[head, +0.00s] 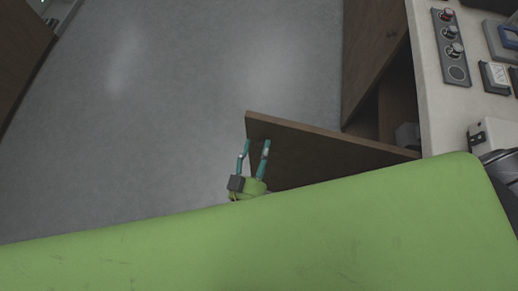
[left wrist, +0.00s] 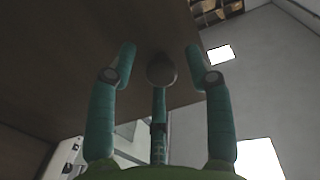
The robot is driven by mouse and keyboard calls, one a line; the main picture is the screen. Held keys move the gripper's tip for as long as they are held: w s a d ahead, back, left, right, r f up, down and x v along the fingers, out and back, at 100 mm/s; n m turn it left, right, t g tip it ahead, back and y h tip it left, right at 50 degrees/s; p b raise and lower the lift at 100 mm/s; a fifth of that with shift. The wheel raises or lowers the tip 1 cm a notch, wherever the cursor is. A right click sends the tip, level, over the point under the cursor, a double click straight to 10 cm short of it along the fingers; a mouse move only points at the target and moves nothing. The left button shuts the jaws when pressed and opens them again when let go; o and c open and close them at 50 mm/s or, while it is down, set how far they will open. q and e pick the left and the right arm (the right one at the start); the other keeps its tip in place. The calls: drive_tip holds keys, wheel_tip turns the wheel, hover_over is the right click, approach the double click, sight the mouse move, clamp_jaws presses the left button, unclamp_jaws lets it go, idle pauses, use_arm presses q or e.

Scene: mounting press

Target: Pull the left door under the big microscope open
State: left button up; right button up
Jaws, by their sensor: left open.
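The brown cabinet door (head: 320,152) stands swung out from the bench front in the head view, with part of the cabinet's inside showing behind its hinge end. My left gripper (head: 256,147) is at the door's free end, its teal fingers apart. In the left wrist view the door panel (left wrist: 75,45) fills the upper left. A round grey-brown knob (left wrist: 161,70) shows between the spread fingers of the left gripper (left wrist: 160,58); I cannot tell whether they touch it. The big microscope cannot be made out for sure. My right gripper is not in view.
The bench top (head: 437,110) at the right holds a panel of knobs (head: 451,47) and small devices. Another brown cabinet front (head: 372,50) lies beyond the opening. Grey floor (head: 190,110) left of the door is clear. My green body hides the lower part.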

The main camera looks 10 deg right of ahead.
use_arm(q)
drive_tip(key=v, duration=1.2)
